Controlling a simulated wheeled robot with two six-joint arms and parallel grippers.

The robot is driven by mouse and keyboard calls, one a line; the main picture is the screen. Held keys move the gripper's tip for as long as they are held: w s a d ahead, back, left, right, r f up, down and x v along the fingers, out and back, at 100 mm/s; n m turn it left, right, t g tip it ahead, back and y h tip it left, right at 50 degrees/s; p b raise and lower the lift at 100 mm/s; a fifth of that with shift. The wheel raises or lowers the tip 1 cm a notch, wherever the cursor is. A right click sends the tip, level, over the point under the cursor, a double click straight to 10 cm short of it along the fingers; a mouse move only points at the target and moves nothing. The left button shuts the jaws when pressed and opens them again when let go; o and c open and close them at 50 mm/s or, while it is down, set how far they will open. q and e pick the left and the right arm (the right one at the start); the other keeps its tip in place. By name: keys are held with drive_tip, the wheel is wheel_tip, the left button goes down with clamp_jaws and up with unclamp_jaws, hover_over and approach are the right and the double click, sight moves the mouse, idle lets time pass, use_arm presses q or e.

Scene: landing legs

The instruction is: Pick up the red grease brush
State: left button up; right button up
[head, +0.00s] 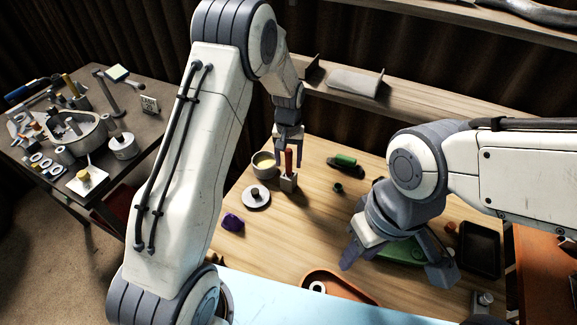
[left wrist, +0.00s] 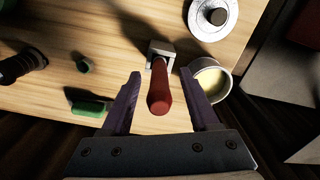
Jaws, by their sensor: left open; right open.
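The red grease brush (head: 288,161) stands upright in a small grey metal holder (head: 288,183) on the wooden table. My left gripper (head: 288,140) is directly above the brush, its fingers around the top of the handle. In the left wrist view the red handle (left wrist: 159,92) lies between the two open fingers of the left gripper (left wrist: 163,105), with a gap on each side. The bristle end is hidden in the holder. My right gripper (head: 402,270) is open over the right front of the table, above a green object, and holds nothing that I can see.
A bowl with pale content (head: 264,165) stands close left of the holder, near a finger in the wrist view. A round metal lid (head: 256,196), a purple item (head: 233,222) and a green cylinder (head: 344,160) lie around. A brown tray (head: 340,286) is in front.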

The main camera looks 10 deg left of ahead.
sight(289, 150)
use_arm(q)
drive_tip(key=shift+f, duration=1.45)
clamp_jaws()
drive_tip(key=shift+r, duration=0.1)
wheel_tip(289, 150, up, 10)
drive_tip(key=shift+f+b, duration=0.1)
drive_tip(key=shift+b, duration=0.8)
